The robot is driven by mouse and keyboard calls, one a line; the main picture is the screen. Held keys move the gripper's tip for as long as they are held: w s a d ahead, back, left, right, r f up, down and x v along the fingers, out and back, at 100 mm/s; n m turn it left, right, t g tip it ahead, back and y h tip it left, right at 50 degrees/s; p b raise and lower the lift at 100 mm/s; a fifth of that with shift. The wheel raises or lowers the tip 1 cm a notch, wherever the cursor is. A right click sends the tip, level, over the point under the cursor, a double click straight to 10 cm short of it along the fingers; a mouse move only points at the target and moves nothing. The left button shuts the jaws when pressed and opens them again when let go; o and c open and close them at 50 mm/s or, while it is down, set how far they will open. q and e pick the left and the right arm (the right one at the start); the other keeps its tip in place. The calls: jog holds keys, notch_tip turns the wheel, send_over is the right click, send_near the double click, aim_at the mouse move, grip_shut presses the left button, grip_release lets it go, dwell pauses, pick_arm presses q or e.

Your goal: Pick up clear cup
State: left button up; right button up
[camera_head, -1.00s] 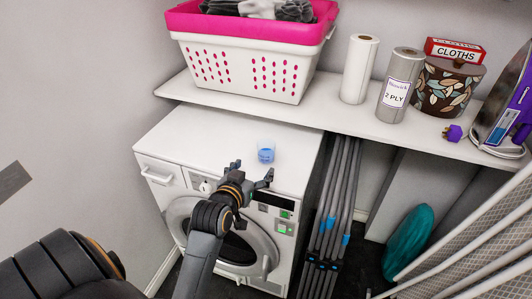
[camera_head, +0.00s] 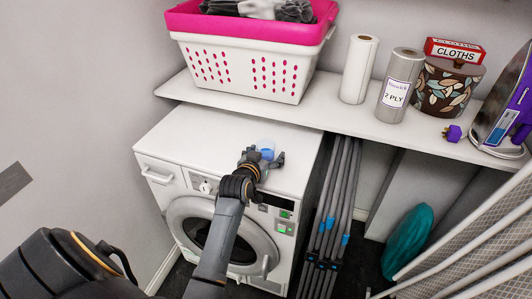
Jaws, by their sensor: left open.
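The clear cup (camera_head: 267,147), with something blue in it, stands on the white top of the dryer (camera_head: 200,133). My left gripper (camera_head: 264,157) is over the front part of the dryer top, right at the cup. Its fingers are open, one on each side of the cup's near part, and they hide the cup's lower part. I cannot tell whether the fingers touch the cup. My right gripper is not in view.
A shelf (camera_head: 325,112) runs above and behind the dryer, holding a pink and white laundry basket (camera_head: 250,67), paper rolls (camera_head: 358,68), a patterned pot (camera_head: 446,87) and an iron (camera_head: 503,105). Grey folded poles (camera_head: 335,210) stand right of the dryer.

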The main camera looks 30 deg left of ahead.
pick_arm(q)
jog(key=c, duration=1.3)
jog(key=shift+r, duration=0.2)
